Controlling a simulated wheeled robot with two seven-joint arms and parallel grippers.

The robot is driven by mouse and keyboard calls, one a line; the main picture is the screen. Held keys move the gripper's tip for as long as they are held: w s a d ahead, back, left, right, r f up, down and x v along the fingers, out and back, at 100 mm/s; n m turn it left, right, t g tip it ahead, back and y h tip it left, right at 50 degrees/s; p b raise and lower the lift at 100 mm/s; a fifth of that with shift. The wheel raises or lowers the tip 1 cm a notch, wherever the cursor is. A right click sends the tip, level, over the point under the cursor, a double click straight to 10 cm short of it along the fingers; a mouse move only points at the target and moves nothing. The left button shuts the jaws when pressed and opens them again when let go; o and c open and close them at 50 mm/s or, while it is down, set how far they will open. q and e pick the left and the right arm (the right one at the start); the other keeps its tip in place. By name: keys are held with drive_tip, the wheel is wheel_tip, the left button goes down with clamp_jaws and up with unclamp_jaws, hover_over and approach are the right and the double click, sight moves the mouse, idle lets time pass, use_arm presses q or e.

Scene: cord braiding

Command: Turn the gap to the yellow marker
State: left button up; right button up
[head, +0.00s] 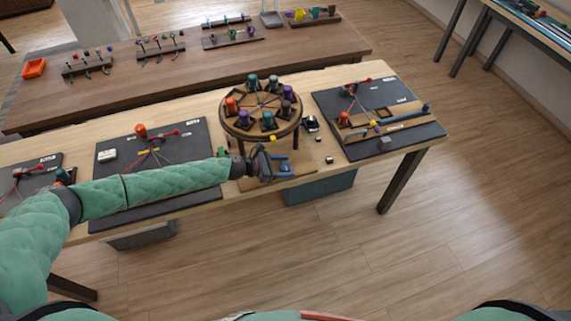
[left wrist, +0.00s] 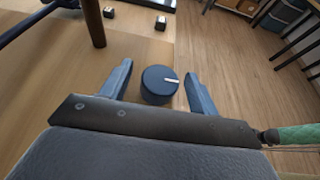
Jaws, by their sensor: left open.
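The round wooden braiding disc (head: 262,130) stands on legs on the table, with several coloured bobbins around its top. The widest space between bobbins appears at the disc's far left, but small details are hard to tell. A small yellow marker (head: 274,138) shows at the disc's near edge. A dark blue round knob (left wrist: 159,85) with a white line sits on the wooden base below; it also shows in the head view (head: 286,168). My left gripper (left wrist: 157,88) is open, its fingers on either side of the knob with visible space. My right gripper is not in view.
Dark boards with cords lie left (head: 108,174) and right (head: 410,135) of the disc. Small dark blocks with white tops (head: 329,160) lie right of the base.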

use_arm(q)
drive_tip(key=shift+w+d+f, duration=0.1)
drive_tip(key=shift+d+f, duration=0.1)
drive_tip(key=shift+d, duration=0.15)
drive_tip(key=c, duration=1)
